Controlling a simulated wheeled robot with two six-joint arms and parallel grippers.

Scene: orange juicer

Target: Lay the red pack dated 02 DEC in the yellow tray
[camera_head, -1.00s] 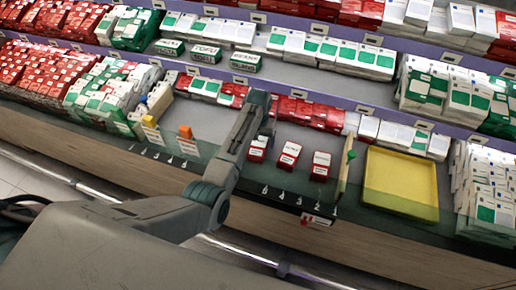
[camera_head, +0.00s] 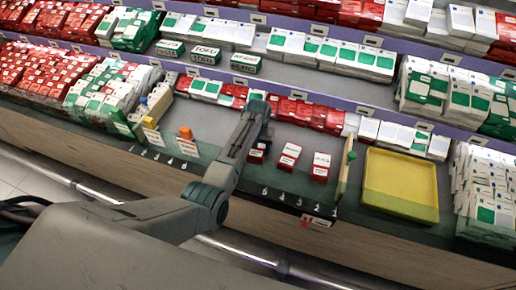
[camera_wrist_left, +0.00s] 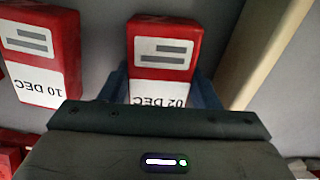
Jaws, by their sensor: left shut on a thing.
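The red pack dated 02 DEC (camera_wrist_left: 165,40), with a white label, is between the fingers of my left gripper (camera_wrist_left: 160,90) in the left wrist view; its date reads upside down. In the head view my left gripper (camera_head: 262,138) reaches down over this pack (camera_head: 256,155), the leftmost of three on the dark counter, and partly hides it. The gripper is shut on the pack; I cannot tell whether it is lifted. The yellow tray (camera_head: 402,205) stands empty at the right. My right gripper is not in view.
A red pack dated 10 DEC (camera_wrist_left: 42,50) lies close beside the held one. Another red pack (camera_head: 320,167) stands farther right. A divider with a green knob (camera_head: 346,172) stands between the packs and the tray. White packs (camera_head: 487,195) are right of the tray.

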